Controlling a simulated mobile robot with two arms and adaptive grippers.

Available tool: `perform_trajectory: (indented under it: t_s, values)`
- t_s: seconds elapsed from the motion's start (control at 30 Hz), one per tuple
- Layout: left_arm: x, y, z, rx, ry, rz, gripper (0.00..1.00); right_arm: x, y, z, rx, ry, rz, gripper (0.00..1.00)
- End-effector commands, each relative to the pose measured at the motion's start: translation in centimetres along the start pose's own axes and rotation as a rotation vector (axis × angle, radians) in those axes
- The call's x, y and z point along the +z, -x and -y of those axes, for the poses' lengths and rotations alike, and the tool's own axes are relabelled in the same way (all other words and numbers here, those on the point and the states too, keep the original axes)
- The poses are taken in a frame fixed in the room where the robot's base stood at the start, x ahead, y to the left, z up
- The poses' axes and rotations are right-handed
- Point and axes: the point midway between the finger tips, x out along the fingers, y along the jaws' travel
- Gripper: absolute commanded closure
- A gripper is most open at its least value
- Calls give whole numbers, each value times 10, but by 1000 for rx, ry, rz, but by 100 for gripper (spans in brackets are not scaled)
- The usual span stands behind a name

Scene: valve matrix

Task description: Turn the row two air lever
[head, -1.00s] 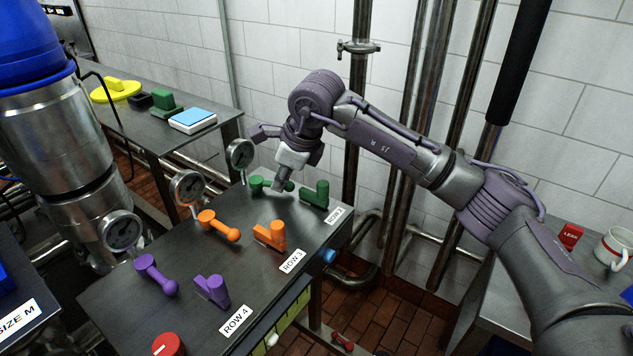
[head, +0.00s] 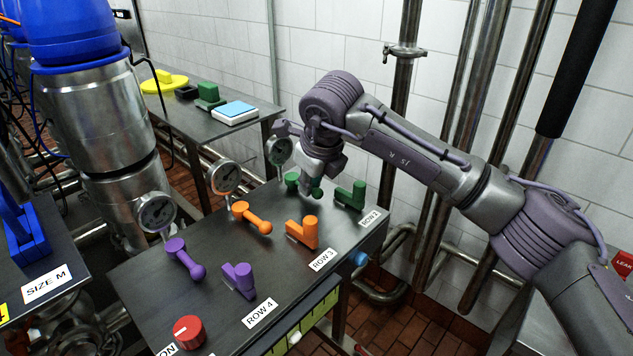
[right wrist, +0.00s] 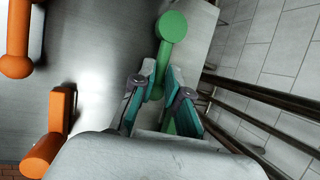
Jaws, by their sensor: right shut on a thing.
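In the head view, row two holds a green lever with round ends (head: 291,180) beside a gauge, and a green L-shaped lever (head: 350,195) beside the "ROW 2" label. My right gripper (head: 310,188) reaches down over the round-ended lever and hides part of it. In the right wrist view, that lever's round pivot end (right wrist: 173,25) shows at the top, and its stem runs down between the teal finger pads. My right gripper (right wrist: 158,88) is shut on this lever. The lever's outer end is partly hidden by the fingers. My left gripper is out of view.
Orange levers (head: 250,217) of row three and purple levers (head: 186,258) of row four stand nearer on the dark bench. A red knob (head: 188,332) is at the front. Gauges (head: 224,177) line the back edge. Pipes (head: 400,110) and a tiled wall lie behind.

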Motion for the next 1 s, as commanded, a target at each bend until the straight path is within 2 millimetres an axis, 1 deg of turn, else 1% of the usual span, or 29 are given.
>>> perform_trajectory:
  t_s: [0.03, 0.23, 0.27, 0.3, 0.4, 0.67, 0.77, 0.87, 1.0]
  values:
    - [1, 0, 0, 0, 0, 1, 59, -5, -5, -2, 7, 0, -18, 100]
    - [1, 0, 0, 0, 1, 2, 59, -6, -6, -3, 8, 1, -19, 100]
    - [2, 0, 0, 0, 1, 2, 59, -6, -6, -3, 8, 1, -19, 81]
    - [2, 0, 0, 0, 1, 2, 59, -6, -6, -3, 8, 1, -19, 74]
    - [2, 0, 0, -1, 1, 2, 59, -5, -5, -2, 6, 1, -18, 61]
    - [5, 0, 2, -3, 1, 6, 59, -3, -2, -1, 4, 2, -9, 61]
    - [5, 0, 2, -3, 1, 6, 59, -2, 3, -1, 3, 1, -7, 61]
    - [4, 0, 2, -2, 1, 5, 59, -1, 17, 0, 2, 2, -3, 61]
    - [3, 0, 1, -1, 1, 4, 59, -2, 46, 0, 1, 2, -5, 61]
